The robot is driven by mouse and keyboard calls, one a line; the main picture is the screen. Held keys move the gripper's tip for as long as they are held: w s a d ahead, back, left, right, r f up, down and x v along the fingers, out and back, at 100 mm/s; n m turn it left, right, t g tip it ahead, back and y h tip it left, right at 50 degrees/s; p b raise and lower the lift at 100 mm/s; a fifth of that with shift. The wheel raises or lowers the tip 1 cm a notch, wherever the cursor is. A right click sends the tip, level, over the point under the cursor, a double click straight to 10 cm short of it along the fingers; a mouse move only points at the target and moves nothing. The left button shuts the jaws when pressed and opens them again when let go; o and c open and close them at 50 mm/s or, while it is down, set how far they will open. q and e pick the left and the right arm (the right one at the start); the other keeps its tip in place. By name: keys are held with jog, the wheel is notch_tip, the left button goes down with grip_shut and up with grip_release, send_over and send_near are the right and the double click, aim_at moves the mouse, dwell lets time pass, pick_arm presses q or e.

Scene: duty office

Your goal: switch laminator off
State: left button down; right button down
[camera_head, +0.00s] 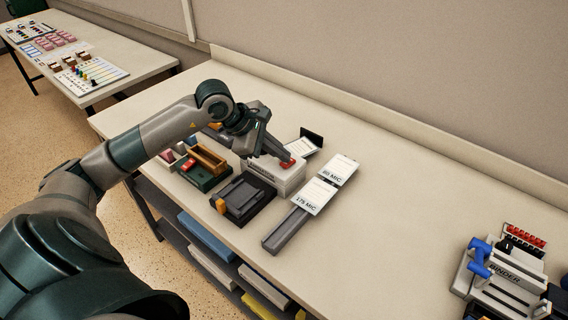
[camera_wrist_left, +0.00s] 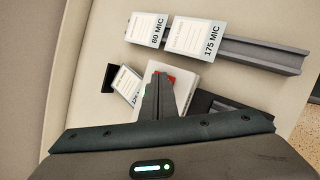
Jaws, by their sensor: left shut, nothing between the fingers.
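The laminator (camera_head: 272,178) is a white box on the table, with a red switch (camera_head: 288,163) on its top. In the left wrist view the laminator (camera_wrist_left: 188,86) is partly hidden behind my fingers, and a bit of the red switch (camera_wrist_left: 168,72) shows beside the fingertips. My left gripper (camera_head: 287,157) is shut and empty, its tips at the red switch. I cannot tell whether the tips touch it or which way the switch is set. My right gripper is not in either view.
A black device with an orange knob (camera_head: 238,198) and a green tray (camera_head: 203,171) stand left of the laminator. A grey rail (camera_head: 287,230) with cards marked 80 MIC (camera_head: 338,169) and 175 MIC (camera_head: 314,196) lies right. A binder (camera_head: 505,275) stands far right; table between is clear.

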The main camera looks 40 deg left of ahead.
pick_arm(q)
jog(key=shift+f, duration=0.2)
dwell(0.3)
jog(key=shift+b, duration=0.3)
jog(key=shift+r, duration=0.15)
jog(key=shift+w+r, duration=0.1)
jog(key=shift+r, duration=0.45)
dwell(0.3)
jog(key=shift+r, duration=0.1)
jog(key=shift+w+r+p, duration=0.25)
jog(key=shift+r+p, duration=0.35)
jog(key=shift+r, duration=0.6)
jog(key=shift+w+r+p, duration=0.2)
jog(key=shift+r+p, duration=0.35)
jog(key=shift+r, duration=0.65)
